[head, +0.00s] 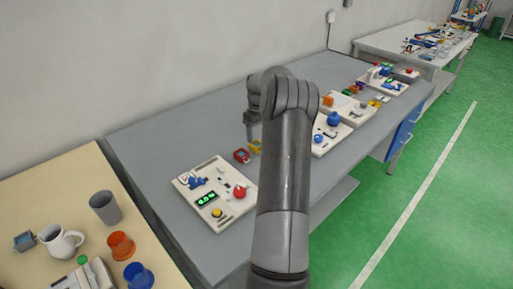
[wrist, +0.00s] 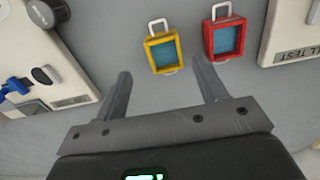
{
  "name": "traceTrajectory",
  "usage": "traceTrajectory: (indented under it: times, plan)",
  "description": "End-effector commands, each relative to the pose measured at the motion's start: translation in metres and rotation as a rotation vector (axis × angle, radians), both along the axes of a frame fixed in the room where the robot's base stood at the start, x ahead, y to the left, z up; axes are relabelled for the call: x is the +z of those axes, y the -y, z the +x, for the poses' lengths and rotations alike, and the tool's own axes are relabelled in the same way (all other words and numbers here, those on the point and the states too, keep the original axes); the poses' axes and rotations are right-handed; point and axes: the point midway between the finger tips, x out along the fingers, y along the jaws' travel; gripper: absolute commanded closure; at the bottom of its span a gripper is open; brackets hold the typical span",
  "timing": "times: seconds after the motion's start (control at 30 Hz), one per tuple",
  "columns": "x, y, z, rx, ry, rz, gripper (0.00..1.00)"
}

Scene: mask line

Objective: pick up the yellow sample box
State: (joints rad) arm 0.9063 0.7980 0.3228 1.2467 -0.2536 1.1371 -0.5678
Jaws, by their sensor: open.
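The yellow sample box (wrist: 163,52) lies on the grey bench top. It has a yellow frame, a blue inside and a pale handle at its top in the wrist view. It also shows in the head view (head: 255,147), just right of a red box. My gripper (wrist: 164,78) is open, with one finger on each side in the wrist view. The yellow box is beyond the fingertips, between their lines, with nothing held. In the head view my arm covers most of my gripper (head: 250,128), which hangs over the bench by the boxes.
A similar red box (wrist: 224,38) lies close beside the yellow one, beyond the finger on the right. A white panel with a red knob (head: 217,193) stands nearer on the grey bench (head: 150,150). Another panel (wrist: 295,35) lies at the wrist view's right edge.

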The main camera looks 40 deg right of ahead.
Motion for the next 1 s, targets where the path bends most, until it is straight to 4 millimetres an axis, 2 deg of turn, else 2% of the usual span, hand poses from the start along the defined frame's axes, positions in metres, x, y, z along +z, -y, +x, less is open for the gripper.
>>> traceTrajectory:
  times: [0.17, 0.47, 0.7, 1.0]
  plan:
    - [-0.01, -0.002, 0.0, -0.001, 0.001, 0.001, 0.35]
    - [-0.052, -0.007, -0.001, 0.0, 0.0, 0.001, 0.35]
    - [-0.054, -0.006, 0.0, 0.0, 0.002, -0.001, 0.35]
    - [-0.054, -0.006, 0.0, 0.0, 0.002, -0.001, 0.58]
